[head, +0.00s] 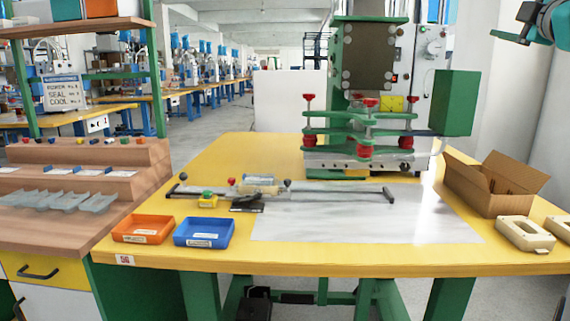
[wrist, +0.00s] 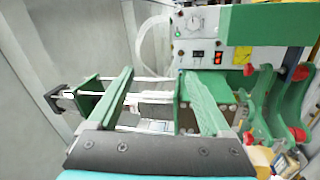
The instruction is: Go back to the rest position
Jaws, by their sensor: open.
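My gripper (wrist: 158,82) shows in the wrist view with its two green fingers wide apart and nothing held between them. It is raised and faces the grey front of the welding machine, whose control panel (wrist: 212,26) with a dial and lit switches is behind the fingers. In the head view my teal arm (head: 545,20) shows only in part at the top right corner, high above the table and right of the welding machine (head: 453,102). The fingertips cannot be made out clearly there.
The yellow table (head: 212,160) holds an orange tray (head: 143,229), a blue tray (head: 204,232), a metal sheet (head: 365,222), an open cardboard box (head: 495,183) and cream plastic parts (head: 525,234). A stepped wooden bench (head: 150,190) stands at left. The air around my arm looks free.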

